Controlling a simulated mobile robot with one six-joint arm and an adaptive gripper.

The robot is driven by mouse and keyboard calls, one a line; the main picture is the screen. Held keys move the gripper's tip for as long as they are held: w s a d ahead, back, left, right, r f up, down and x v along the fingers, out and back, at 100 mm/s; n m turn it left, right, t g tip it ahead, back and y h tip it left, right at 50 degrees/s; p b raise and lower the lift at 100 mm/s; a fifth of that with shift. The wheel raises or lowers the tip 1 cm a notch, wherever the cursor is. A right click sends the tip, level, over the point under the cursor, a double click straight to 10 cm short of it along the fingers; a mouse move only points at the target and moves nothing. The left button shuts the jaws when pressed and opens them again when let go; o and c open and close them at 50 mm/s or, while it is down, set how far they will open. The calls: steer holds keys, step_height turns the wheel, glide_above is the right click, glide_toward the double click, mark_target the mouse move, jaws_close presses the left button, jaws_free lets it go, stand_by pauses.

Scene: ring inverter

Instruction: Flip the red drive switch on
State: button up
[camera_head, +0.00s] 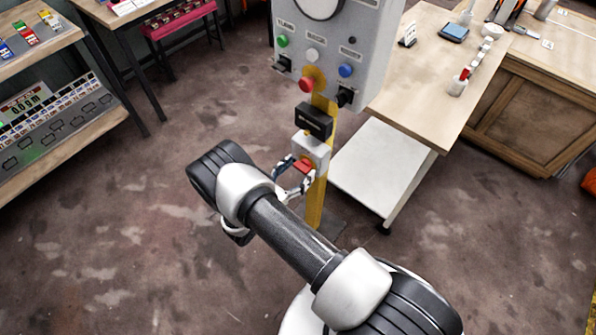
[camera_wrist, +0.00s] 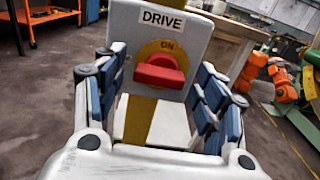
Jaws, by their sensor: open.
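The red drive switch (camera_wrist: 160,72) is a red knob on a yellow disc with "ON" printed above it, on a grey box (camera_wrist: 196,38) labelled "DRIVE". In the head view the red switch (camera_head: 303,166) shows low on the yellow post, on the small light box (camera_head: 312,150). My gripper (camera_wrist: 162,98) is open, with its blue-padded fingers to the left and right of the knob in the wrist view. The knob appears between the fingers, and neither finger visibly touches it. In the head view my gripper (camera_head: 293,176) is at the switch box, partly hidden by my arm.
A grey control panel (camera_head: 372,30) with coloured buttons stands above, and a black box (camera_head: 314,121) sits on the post. A wooden workbench (camera_head: 415,88) with a white lower shelf (camera_head: 372,168) stands to the right. Shelving (camera_head: 70,140) is at the left. The floor between is clear.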

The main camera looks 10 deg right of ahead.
steer(key=shift+w+d, duration=0.1)
steer(key=shift+d, duration=0.05)
steer(key=c, duration=1.1)
steer(key=shift+o, duration=0.2)
